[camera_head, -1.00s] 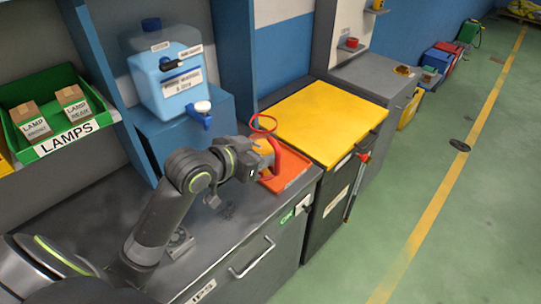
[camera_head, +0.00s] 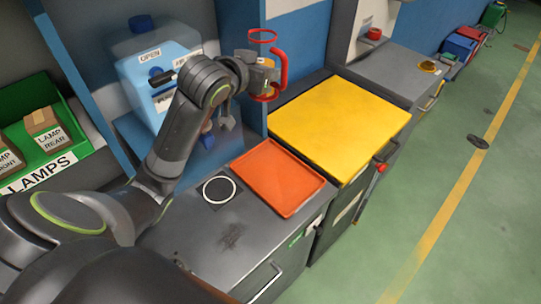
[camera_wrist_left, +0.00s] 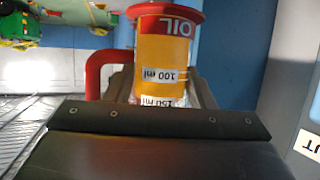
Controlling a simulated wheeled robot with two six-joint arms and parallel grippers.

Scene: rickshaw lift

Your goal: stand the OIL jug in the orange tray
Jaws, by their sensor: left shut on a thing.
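The OIL jug (camera_head: 267,76) is see-through with orange-yellow contents, a red rim, a red base and a red handle on its right side. It is held upright in the air, above and behind the orange tray (camera_head: 278,178), clear of it. The tray lies empty on the grey counter. My left gripper (camera_head: 257,72) is shut on the jug's body. In the left wrist view the jug (camera_wrist_left: 166,55) shows upside down, with the OIL label and volume marks, between the fingers of my left gripper (camera_wrist_left: 163,90). My right gripper is not in view.
A white ring on a dark pad (camera_head: 219,189) lies left of the tray. A blue container (camera_head: 150,80) with a tap stands behind. A yellow-topped cabinet (camera_head: 338,118) adjoins on the right, and a green LAMPS bin (camera_head: 45,150) is at left. The counter's front is clear.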

